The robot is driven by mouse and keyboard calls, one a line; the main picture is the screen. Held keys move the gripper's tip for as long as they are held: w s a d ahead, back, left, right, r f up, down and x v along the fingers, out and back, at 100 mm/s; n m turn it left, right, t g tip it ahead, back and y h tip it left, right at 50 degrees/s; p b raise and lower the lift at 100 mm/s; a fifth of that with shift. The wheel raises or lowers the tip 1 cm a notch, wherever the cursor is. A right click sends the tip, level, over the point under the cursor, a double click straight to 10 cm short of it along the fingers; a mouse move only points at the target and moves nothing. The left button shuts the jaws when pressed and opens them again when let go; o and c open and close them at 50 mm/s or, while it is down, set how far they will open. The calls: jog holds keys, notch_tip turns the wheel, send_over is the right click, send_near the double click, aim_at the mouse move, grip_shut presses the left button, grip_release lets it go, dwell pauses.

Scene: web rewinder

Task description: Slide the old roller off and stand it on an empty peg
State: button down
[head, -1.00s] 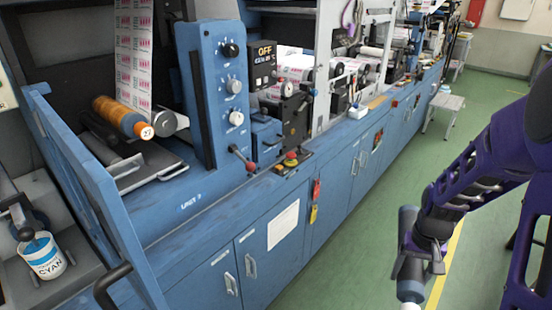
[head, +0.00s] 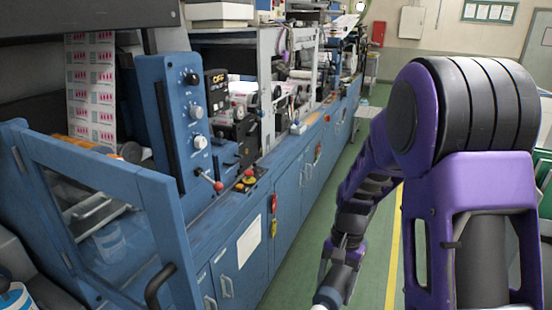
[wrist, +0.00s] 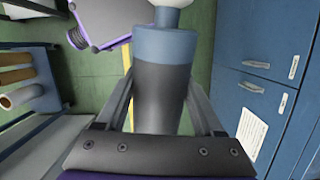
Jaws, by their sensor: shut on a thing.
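My gripper (wrist: 162,84) is shut on a roller (wrist: 163,48) in the wrist view. This roller has a dark grey body, a blue-grey band and a white end. In the head view my gripper (head: 345,250) hangs low over the aisle, and the held roller's white end (head: 326,297) shows at the bottom edge. An orange roller (head: 80,141) sits in the machine at the left, partly hidden by the door frame. I cannot make out an empty peg.
A blue-framed clear door (head: 158,215) stands out from the machine at the left. Blue cabinets (head: 240,262) line the aisle. Green floor (head: 378,190) is free beyond my arm. In the wrist view, several brown cylinders (wrist: 18,76) sit at the left edge.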

jog(key=a+r+m+y, duration=1)
jog(key=r, duration=0.1)
jog(key=w+a+r+m+t+y+b, duration=0.1)
jog(key=w+r+m+t+y, duration=0.1)
jog(key=r, duration=0.6)
jog(key=w+a+r+m+t+y+b, duration=0.1)
jog(key=w+r+m+t+y, duration=0.1)
jog(key=r+m+t+y, duration=0.2)
jog(key=shift+w+a+r+t+y, duration=0.15)
jog(key=shift+a+r+t+y, duration=0.2)
jog(key=shift+r+t, duration=1.3)
jog(key=shift+d+r+g, duration=0.1)
jog(key=shift+r+g, duration=0.1)
jog(key=shift+g, duration=0.05)
